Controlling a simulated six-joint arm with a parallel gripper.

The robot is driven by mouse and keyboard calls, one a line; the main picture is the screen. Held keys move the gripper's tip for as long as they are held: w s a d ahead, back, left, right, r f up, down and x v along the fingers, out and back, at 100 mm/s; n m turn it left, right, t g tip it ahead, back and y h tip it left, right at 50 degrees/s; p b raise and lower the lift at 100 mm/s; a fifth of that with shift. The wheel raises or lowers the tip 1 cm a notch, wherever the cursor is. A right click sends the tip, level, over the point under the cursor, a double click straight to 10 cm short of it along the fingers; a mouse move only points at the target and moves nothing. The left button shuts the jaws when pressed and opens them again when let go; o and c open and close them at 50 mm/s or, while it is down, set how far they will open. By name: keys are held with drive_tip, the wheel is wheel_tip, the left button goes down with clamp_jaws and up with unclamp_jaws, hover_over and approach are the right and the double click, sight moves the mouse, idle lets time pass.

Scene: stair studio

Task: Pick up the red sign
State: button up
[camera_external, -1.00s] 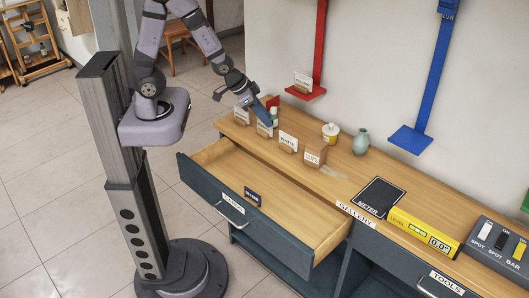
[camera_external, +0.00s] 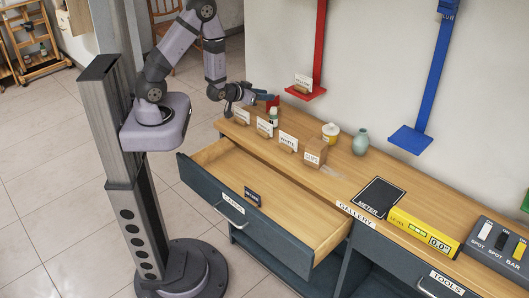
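A small red piece (camera_external: 273,102), which looks like the red sign, stands at the far left end of the wooden counter, against the wall. It is partly hidden, and any lettering on it cannot be read. My gripper (camera_external: 250,103) is just left of it, above the counter end, with its fingers spread apart and nothing seen between them. One bluish finger reaches close to the red piece; whether they touch cannot be told.
White cards on wooden blocks (camera_external: 288,146) line the counter's front edge, with a small bottle (camera_external: 273,117) behind. A yellow-and-white jar (camera_external: 330,132) and green vase (camera_external: 361,142) stand further right. The open drawer (camera_external: 290,222) holds a dark sign (camera_external: 252,196). A white card (camera_external: 303,80) stands on the red shelf.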

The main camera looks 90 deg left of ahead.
sight(273, 105)
drive_tip(key=shift+s+a+f+n+g, duration=0.2)
drive_tip(key=shift+s+f, duration=0.1)
drive_tip(key=shift+f, duration=0.2)
drive_tip(key=shift+s+a+f+n+g, duration=0.1)
drive_tip(key=shift+s+f+n, duration=0.15)
drive_tip(key=shift+f, duration=0.2)
drive_tip(key=shift+w+a+f+b, duration=0.35)
drive_tip(key=shift+w+a+b, duration=0.05)
drive_tip(key=shift+b, duration=0.6)
drive_tip(key=shift+w+a+f+b, duration=0.1)
drive_tip(key=shift+w+a+b, duration=0.15)
drive_tip(key=shift+b, duration=0.1)
drive_tip(key=shift+p+x, duration=0.85)
drive_tip(key=shift+x, duration=1.75)
drive_tip(key=shift+d, duration=0.1)
clamp_jaws()
